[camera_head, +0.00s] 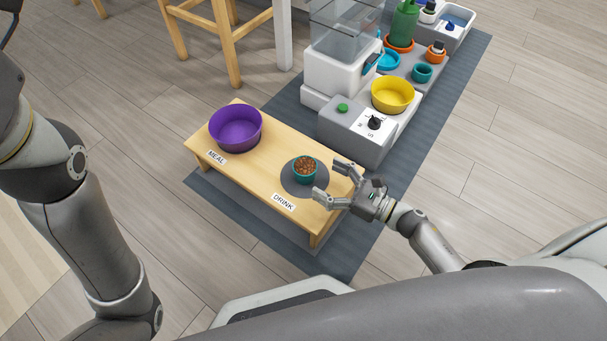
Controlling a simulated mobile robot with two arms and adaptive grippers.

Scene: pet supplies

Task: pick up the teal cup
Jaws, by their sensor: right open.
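A teal cup (305,177) filled with brown kibble stands upright on a round grey pad (291,183) on the low wooden table, by the DRINK label. My right gripper (327,181) is open at the right end of the table. Its two fingers point left toward the cup, one on the far side and one on the near side. I cannot tell whether a finger touches the cup. Another small teal cup (422,73) stands farther back on the grey surface. My left arm shows at the left, but its gripper is out of view.
A purple bowl (235,131) stands on the wooden table (258,172) by the MEAL label. Behind is a food dispenser (335,75) with a yellow bowl (392,98), a green button and a dial. A wooden stool (233,50) stands back left. The left floor is clear.

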